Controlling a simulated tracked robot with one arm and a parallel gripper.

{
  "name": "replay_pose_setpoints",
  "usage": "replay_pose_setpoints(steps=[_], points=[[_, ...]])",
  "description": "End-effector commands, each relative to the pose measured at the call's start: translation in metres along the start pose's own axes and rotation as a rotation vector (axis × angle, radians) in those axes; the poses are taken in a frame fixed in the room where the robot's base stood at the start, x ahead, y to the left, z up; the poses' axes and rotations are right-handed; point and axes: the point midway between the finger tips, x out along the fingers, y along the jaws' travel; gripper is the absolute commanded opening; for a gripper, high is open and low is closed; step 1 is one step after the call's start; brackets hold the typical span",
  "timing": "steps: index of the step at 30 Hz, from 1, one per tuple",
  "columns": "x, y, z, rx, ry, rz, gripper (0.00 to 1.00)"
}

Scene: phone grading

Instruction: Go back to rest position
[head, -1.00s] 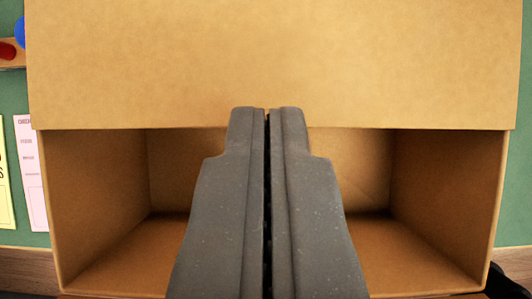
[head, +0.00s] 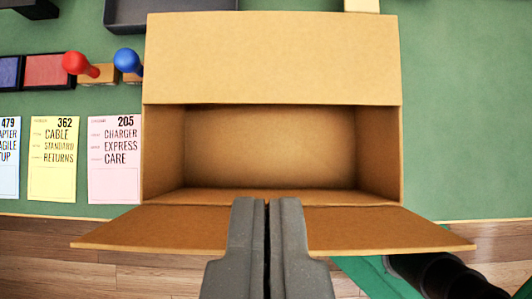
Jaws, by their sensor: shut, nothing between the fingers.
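My gripper (head: 268,203) is shut and empty, in the lower middle of the head view. Its fingertips overlap the near flap of an open cardboard box (head: 172,150) in the picture. The box looks empty inside. Its far flap (head: 272,58) lies folded back, and its near flap (head: 150,228) spreads toward me over the table's front edge. My fingers hide the middle of the near flap.
Left of the box lie a pink card (head: 114,160), a yellow card (head: 54,160) and a pale blue card (head: 8,155). Behind them are a red-handled stamp (head: 76,64), a blue-handled stamp (head: 127,60) and ink pads (head: 48,70). Green mat (head: 465,120) is clear at right.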

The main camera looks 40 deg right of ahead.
Motion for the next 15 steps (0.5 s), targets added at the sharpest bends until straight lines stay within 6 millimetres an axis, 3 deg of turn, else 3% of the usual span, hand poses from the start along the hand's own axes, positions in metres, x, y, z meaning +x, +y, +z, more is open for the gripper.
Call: replay_pose_setpoints(steps=[5,15], points=[[-0.028,0.013,-0.033,-0.032,0.029,-0.081,0.00],[-0.132,0.069,-0.122,-0.189,0.203,-0.350,0.00]])
